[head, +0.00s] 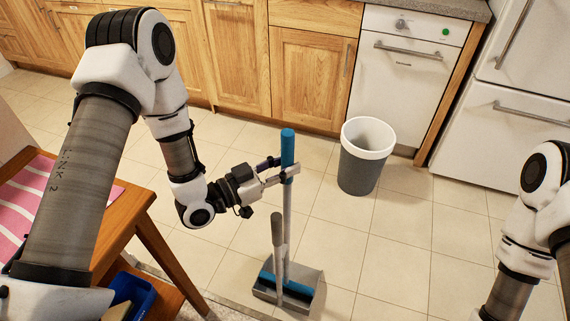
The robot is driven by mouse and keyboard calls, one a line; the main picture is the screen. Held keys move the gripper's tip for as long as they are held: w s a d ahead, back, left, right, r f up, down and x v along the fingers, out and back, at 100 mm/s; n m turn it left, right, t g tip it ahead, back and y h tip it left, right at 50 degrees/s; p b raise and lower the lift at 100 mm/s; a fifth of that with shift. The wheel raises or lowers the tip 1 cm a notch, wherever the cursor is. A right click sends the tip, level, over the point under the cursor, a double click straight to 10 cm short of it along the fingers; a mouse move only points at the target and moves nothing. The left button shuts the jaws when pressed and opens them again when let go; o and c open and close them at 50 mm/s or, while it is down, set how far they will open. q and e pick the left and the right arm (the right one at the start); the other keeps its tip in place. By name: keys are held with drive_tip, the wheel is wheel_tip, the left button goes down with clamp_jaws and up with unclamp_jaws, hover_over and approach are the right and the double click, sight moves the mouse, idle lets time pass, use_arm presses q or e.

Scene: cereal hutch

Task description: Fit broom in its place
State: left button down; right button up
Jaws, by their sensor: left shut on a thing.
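The broom (288,202) has a blue grip on top, a pale shaft and a blue head low down. It is about upright, at the middle of the head view. My left gripper (284,173) is shut on the shaft just under the blue grip. The broom's head is at a grey dustpan (313,299) with its own upright grey handle (278,240). I cannot tell whether the broom head touches the dustpan or hangs just above it. My right arm shows at the right edge; its gripper is out of view.
A grey bin (361,170) with a white rim stands on the tiled floor right of the broom. A wooden table (130,205) with a pink striped cloth is at left, a blue container (132,293) below its top. Cabinets, a dishwasher (403,75) and a fridge line the back. Floor right of the dustpan is clear.

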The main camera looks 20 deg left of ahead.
use_arm(q)
drive_tip(key=shift+f+b, duration=0.55)
drive_tip(key=shift+f, duration=0.15)
drive_tip(key=shift+r, duration=0.1)
idle(0.4)
